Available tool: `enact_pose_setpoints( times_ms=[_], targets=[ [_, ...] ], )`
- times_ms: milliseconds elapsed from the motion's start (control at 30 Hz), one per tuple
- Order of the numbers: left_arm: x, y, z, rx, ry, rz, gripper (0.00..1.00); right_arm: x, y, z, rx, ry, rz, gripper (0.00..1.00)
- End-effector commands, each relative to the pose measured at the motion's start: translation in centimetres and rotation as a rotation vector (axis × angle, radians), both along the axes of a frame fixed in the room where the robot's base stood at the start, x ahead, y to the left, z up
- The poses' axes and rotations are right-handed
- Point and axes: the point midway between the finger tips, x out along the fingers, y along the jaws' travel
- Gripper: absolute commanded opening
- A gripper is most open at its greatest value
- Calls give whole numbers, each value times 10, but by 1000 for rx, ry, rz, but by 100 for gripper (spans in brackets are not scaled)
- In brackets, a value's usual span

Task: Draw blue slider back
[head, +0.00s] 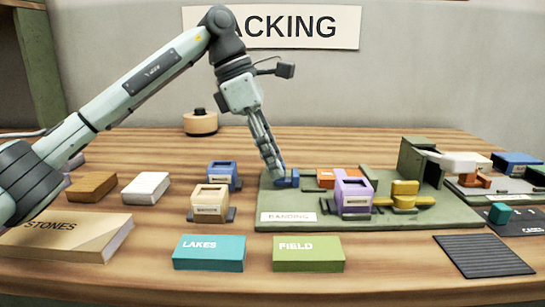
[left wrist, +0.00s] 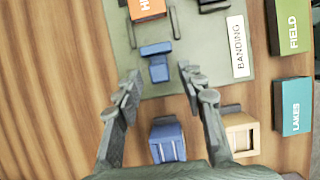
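The small blue slider (head: 288,181) sits at the left edge of the green board (head: 300,245) labelled BANDING. In the left wrist view the blue slider (left wrist: 157,63) shows a wide bar and a narrower block. My left gripper (head: 274,172) reaches down to the slider, its fingers hiding part of it in the head view. In the left wrist view the fingers of my left gripper (left wrist: 160,76) are apart, one on each side of the slider's near end, with gaps visible. Whether they touch it cannot be seen in the head view. My right gripper is not in view.
A blue holder (head: 222,174) and a beige holder (head: 209,203) stand on the table left of the board. An orange block (head: 326,178), a purple holder (head: 353,194) and a yellow piece (head: 404,194) are on the board. LAKES (head: 209,253) and FIELD (head: 308,253) blocks lie in front.

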Motion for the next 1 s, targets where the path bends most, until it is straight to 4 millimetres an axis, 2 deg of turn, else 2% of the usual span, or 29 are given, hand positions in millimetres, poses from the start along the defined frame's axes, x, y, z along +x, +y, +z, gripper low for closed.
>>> enact_pose_setpoints(
  times_ms=[167, 500, 633, 800, 1000],
  targets=[
    [1, 4, 11, -1, -1, 2, 40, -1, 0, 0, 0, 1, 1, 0],
    [1, 31, 76, 0, -2, 3, 40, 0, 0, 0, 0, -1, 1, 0],
    [0, 39, 95, 0, -1, 3, 40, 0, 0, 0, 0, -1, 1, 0],
    [0, 45, 109, 0, -1, 1, 40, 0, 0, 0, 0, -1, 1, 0],
    [0, 46, 111, 1, 0, 0, 40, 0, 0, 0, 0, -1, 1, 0]
  ],
)
